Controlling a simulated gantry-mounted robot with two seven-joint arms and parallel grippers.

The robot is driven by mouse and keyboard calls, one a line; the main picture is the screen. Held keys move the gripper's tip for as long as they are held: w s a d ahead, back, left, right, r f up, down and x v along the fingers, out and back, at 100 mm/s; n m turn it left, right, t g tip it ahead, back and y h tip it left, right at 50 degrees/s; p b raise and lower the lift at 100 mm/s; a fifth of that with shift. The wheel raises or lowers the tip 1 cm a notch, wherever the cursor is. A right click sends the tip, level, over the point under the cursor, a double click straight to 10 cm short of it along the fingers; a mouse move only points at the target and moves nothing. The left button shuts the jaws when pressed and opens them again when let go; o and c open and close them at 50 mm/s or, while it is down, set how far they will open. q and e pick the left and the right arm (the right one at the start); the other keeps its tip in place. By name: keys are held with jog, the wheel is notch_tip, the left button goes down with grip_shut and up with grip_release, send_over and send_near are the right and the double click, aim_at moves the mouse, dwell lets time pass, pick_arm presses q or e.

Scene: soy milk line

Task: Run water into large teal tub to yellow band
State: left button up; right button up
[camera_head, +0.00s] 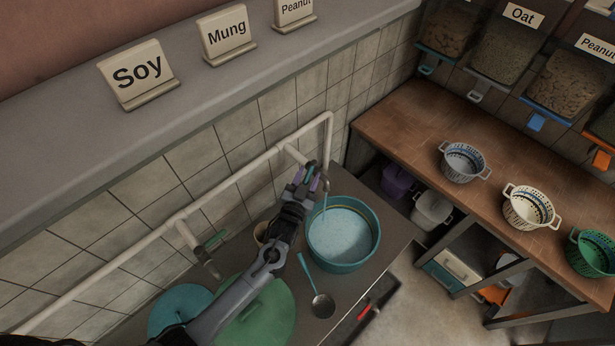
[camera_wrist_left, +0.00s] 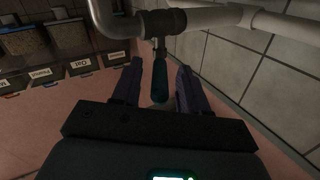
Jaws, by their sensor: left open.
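The large teal tub (camera_head: 314,262) stands on the dark counter under a tap (camera_head: 326,184) on the white wall pipe. Pale, bright water (camera_head: 343,232) covers its inside, and a thin stream seems to fall from the spout. I cannot make out a yellow band. My left gripper (camera_head: 308,177) is open at this tap, just behind and above the tub's rim. In the left wrist view, the tap's teal handle (camera_wrist_left: 160,78) hangs between the two spread fingers (camera_wrist_left: 160,68), with gaps on both sides. My right gripper is not in view.
A ladle (camera_head: 322,305), a green round lid (camera_head: 262,312) and a teal round lid (camera_head: 180,308) lie on the counter. A second tap (camera_head: 208,262) is further left. Several strainers, including a white one (camera_head: 529,207), stand on the wooden bench (camera_head: 420,115) at right.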

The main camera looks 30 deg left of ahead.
pick_arm(q)
jog(key=shift+w, duration=0.1)
grip_shut()
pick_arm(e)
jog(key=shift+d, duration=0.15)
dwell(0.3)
